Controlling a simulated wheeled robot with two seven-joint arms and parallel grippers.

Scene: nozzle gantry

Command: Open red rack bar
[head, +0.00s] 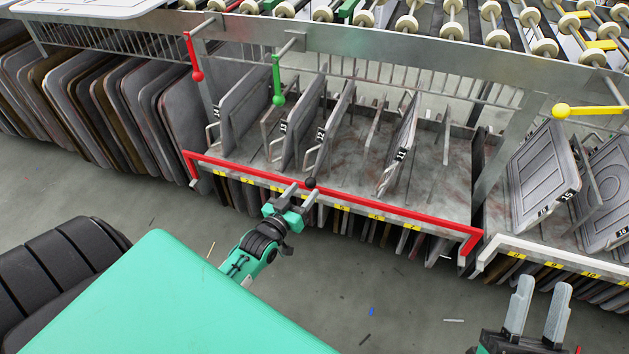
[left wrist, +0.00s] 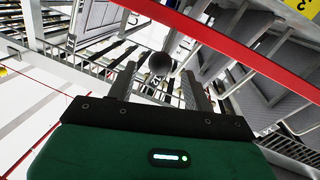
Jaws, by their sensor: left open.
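The red rack bar (head: 400,211) runs along the front edge of the middle rack, with short bent ends at both sides. My right gripper (head: 541,284) is open and empty at the lower right, away from the bar.
Numbered grey plates (head: 400,155) stand in the rack behind the bar. A red lever (head: 193,60), a green lever (head: 277,80) and a yellow lever (head: 590,110) hang from the frame. A white bar (head: 550,255) fronts the right rack. The floor in front is mostly clear.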

